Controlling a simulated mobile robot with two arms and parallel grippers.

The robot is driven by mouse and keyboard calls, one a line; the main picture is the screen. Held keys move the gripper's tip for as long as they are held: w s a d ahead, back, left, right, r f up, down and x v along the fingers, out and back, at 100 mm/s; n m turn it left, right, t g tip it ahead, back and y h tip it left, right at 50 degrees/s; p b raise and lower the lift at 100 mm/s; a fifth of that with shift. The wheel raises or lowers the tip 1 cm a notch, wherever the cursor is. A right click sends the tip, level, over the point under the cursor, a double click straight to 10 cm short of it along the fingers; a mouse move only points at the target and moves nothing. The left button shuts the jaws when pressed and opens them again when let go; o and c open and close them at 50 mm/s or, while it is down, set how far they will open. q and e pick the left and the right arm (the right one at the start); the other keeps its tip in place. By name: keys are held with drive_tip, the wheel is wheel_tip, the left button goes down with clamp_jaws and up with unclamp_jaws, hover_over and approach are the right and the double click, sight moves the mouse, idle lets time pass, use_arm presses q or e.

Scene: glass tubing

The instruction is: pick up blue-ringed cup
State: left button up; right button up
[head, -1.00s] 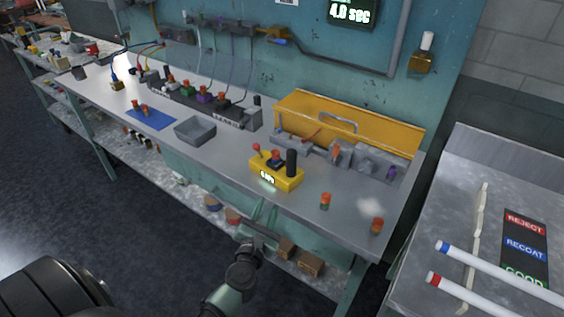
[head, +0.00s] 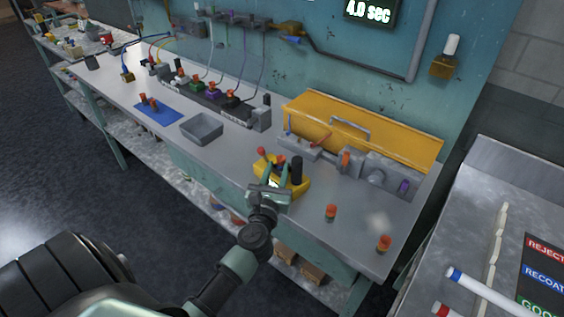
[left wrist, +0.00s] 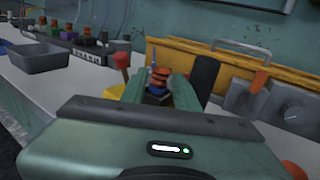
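A small orange-topped cup (left wrist: 160,78) with a dark, bluish band sits on the yellow device (head: 298,190); its top shows in the head view (head: 281,160). My left gripper (head: 283,168) reaches over the device's front edge with its fingers spread. In the left wrist view, the cup stands between the two green fingers (left wrist: 156,90), with visible gaps at its sides. How far it sits between the tips is hard to judge, and its lower part is hidden by the gripper body. My right gripper is not in view.
A black cylinder (head: 297,170) and a red knob (head: 261,151) rise from the device close to the fingers. Two orange-topped cups (head: 331,212) (head: 384,243) stand to the right on the bench. A grey tray (head: 201,130) is left, a yellow toolbox (head: 365,130) behind.

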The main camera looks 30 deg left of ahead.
sight(280, 162)
use_arm(q)
drive_tip(key=x, duration=0.5)
drive_tip(key=shift+w+f, duration=0.15)
drive_tip(key=shift+f, duration=0.1)
clamp_jaws()
drive_tip(key=shift+r, duration=0.15)
